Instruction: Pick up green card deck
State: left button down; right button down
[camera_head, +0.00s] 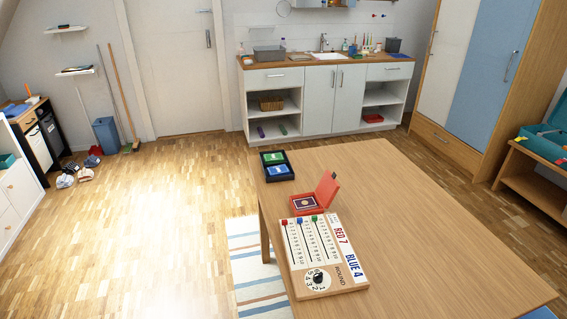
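The green card deck (273,157) lies in the upper compartment of a black card tray (291,174). The tray rests on the far left part of the wooden table (410,220). A blue card deck (278,170) lies in the tray's nearer compartment, just below the green one. Neither of my grippers shows in the head view, and nothing is seen touching the deck.
An open red card box (308,205), its lid tilted up, stands nearer than the tray. A wooden scoreboard (318,250) lies at the table's near left. The table's right half is clear. A sink counter (325,62) and a wardrobe (492,60) stand behind.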

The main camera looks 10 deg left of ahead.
aim_at(274, 158)
jog(key=j+u, duration=0.35)
jog(key=i+j+u, duration=0.15)
jog(key=i+j, duration=0.35)
jog(key=i+j+u, duration=0.2)
jog(key=i+j, duration=0.3)
jog(key=i+j+u, duration=0.15)
jog(key=i+j, duration=0.25)
jog(key=i, duration=2.15)
jog(key=i+z, duration=0.3)
jog(key=i, duration=0.15)
jog(key=i+z, duration=0.35)
jog(key=i+j+z, duration=0.3)
jog(key=i, duration=0.2)
jog(key=i+j+z, duration=0.3)
jog(key=i, duration=0.15)
jog(key=i+l+z, duration=0.2)
jog(key=z, duration=0.25)
jog(key=i+z, duration=0.7)
jog(key=z, duration=0.2)
jog(key=i+z, duration=0.4)
jog(key=i+j+z, duration=0.2)
jog(key=z, duration=0.25)
